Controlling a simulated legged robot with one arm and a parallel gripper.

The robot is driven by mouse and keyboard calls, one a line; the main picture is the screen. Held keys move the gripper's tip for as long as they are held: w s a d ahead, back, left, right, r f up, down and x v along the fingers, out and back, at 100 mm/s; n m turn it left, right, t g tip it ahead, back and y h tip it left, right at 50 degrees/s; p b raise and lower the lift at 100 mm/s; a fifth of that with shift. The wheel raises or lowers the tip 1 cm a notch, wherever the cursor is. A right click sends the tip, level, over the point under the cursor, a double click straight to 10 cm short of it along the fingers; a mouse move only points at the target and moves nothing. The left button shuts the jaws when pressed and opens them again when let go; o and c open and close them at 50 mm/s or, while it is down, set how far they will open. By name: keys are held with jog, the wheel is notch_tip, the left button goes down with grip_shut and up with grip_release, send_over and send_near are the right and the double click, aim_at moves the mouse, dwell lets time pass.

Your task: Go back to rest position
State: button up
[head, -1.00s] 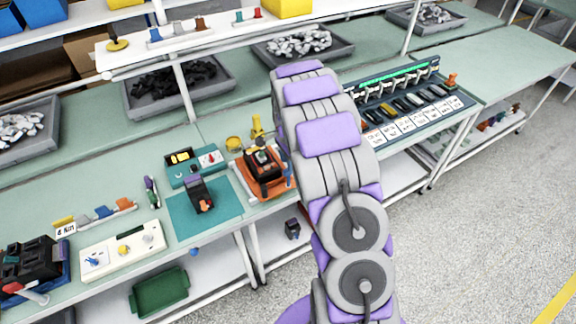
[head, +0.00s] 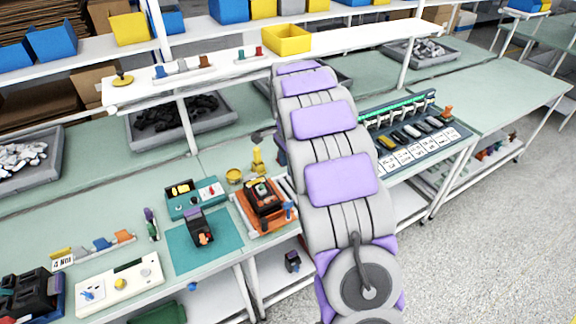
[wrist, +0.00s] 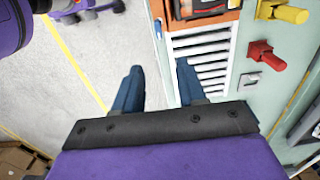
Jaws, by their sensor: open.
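My gripper (wrist: 156,88) shows in the wrist view with its two blue-grey fingers spread apart and nothing between them. It hangs over the bench's front edge, above the floor and a white slatted surface (wrist: 200,62). In the head view my arm reaches up the middle of the picture, and its far end and the gripper are hidden behind its own links. A black breaker (head: 200,230) stands on a teal mat (head: 180,256). Another dark device (head: 264,198) sits in an orange tray (head: 248,226), left of my arm.
The green bench (head: 120,225) runs along the left and behind my arm. A row of breakers with white labels (head: 412,152) stands right of the arm. A white panel with knobs (head: 118,284) is at front left. A red-handled part (wrist: 262,52) lies near the gripper. Open floor (head: 480,240) is at right.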

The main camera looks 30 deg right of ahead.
dwell(0.3)
jog(key=s+a+r+n+b, duration=0.1)
jog(key=s+a+r+n, duration=0.15)
jog(key=s, duration=0.35)
jog(key=s+a+r+n+b, duration=0.1)
jog(key=s+a+r+n, duration=0.15)
jog(key=s+a, duration=0.2)
jog(key=s+a+f+n+b, duration=0.1)
jog(key=s+a+n, duration=0.2)
jog(key=s, duration=0.7)
jog(key=s+a+f+n+g+b, duration=0.1)
jog(key=s+a+f+n, duration=0.1)
jog(key=s+n, duration=0.3)
jog(key=s+a+f+n+b, duration=0.1)
jog(key=s+a+n, duration=0.3)
jog(key=s, duration=1)
jog(key=shift+s+a+f+n+g+b, duration=0.25)
jog(key=shift+s+a+n+g+b, duration=0.15)
jog(key=shift+a+b, duration=0.1)
